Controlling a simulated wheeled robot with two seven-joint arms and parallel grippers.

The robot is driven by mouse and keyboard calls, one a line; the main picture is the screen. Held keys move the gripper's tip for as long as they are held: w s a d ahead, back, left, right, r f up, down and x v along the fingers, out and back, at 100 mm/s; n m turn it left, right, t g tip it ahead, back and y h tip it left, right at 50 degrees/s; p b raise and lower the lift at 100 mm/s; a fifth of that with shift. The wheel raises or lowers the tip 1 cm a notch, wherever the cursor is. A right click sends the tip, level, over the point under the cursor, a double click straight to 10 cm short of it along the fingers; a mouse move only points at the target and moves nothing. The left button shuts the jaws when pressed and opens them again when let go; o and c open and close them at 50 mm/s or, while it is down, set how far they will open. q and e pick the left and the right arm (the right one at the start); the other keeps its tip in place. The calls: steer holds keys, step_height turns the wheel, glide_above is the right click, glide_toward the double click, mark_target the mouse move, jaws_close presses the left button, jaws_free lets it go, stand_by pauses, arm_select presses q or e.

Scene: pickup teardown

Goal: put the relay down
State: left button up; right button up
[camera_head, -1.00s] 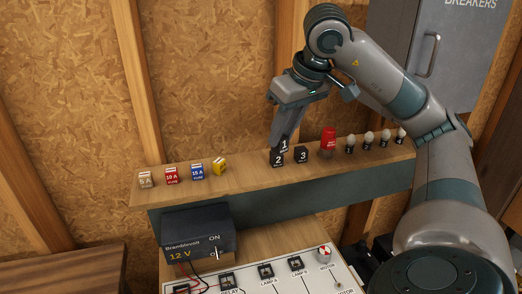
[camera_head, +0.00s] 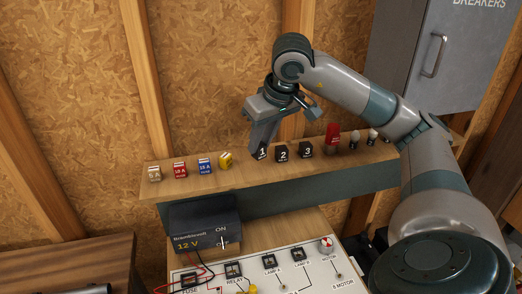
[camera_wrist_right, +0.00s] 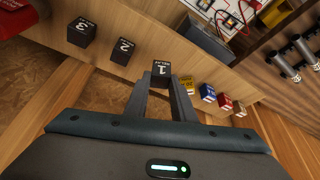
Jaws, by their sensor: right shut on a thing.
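The black relay marked 1 (camera_head: 262,153) is between the fingers of my right gripper (camera_head: 261,144), upright at the left end of the relay row on the wooden shelf (camera_head: 225,183). I cannot tell whether its base touches the shelf. In the right wrist view, relay 1 (camera_wrist_right: 161,69) sits at the fingertips of the right gripper (camera_wrist_right: 161,82), its number showing. Relay 2 (camera_head: 283,154) and relay 3 (camera_head: 306,150) stand to its right, apart from it. My left gripper is in neither view.
Left of relay 1 stand a yellow part (camera_head: 226,160) and several fuses, including a blue one (camera_head: 204,166). A red part (camera_head: 333,134) and bulbs (camera_head: 354,138) stand right. Below are the 12 V supply (camera_head: 205,226) and white circuit board (camera_head: 315,275).

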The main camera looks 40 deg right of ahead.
mark_target(263, 147)
steer(key=shift+s+f+p, duration=0.1)
steer(key=shift+f+p, duration=0.45)
steer(key=shift+f, duration=1.1)
steer(key=shift+f, duration=0.15)
steer(key=o, duration=1)
steer(key=shift+r, duration=0.2)
steer(key=shift+r, duration=0.1)
